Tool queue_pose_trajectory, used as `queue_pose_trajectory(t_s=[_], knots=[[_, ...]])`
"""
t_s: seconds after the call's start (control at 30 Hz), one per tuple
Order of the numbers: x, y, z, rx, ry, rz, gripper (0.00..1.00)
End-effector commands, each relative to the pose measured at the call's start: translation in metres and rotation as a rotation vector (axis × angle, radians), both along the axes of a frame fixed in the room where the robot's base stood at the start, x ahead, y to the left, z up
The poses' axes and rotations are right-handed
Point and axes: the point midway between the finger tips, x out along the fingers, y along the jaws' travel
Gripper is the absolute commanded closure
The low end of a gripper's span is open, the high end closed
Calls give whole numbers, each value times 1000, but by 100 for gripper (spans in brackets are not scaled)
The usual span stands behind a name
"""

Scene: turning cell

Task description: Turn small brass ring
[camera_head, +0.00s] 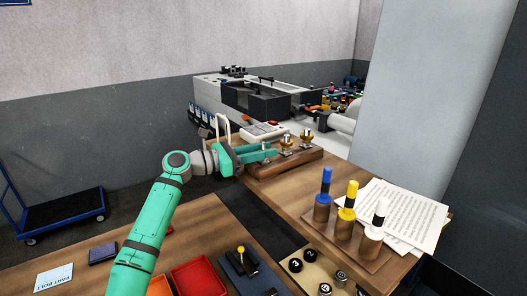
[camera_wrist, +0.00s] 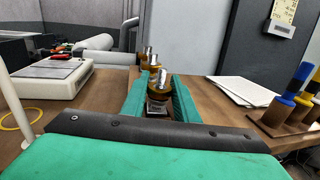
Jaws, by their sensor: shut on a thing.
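My gripper (camera_head: 272,153) reaches level over a wooden block (camera_head: 290,163) on the right-hand bench. In the wrist view its two green fingers (camera_wrist: 157,88) stand on either side of a small brass ring (camera_wrist: 157,90) with a silvery metal top, and are shut on it. The ring's lower part shows only partly between the fingers. More brass pieces with metal tops stand beyond it in a row; in the head view they show on the block (camera_head: 285,142), one of them at its far end (camera_head: 307,137).
A wooden stand (camera_head: 345,243) with blue, yellow and white handled tools is at the right, beside papers (camera_head: 397,212). A grey machine (camera_head: 255,98) stands behind. A yellow loop (camera_wrist: 20,118) lies left of my gripper.

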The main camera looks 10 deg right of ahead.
Motion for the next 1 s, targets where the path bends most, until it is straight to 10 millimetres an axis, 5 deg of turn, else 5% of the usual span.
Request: queue_pose_trajectory(t_s=[0.6,0.63,0.7,1.0], knots=[[0,1,2,-2,0,-39,95],[0,1,2,-2,0,-39,71],[0,1,2,-2,0,-38,54],[0,1,1,-1,0,-38,54]])
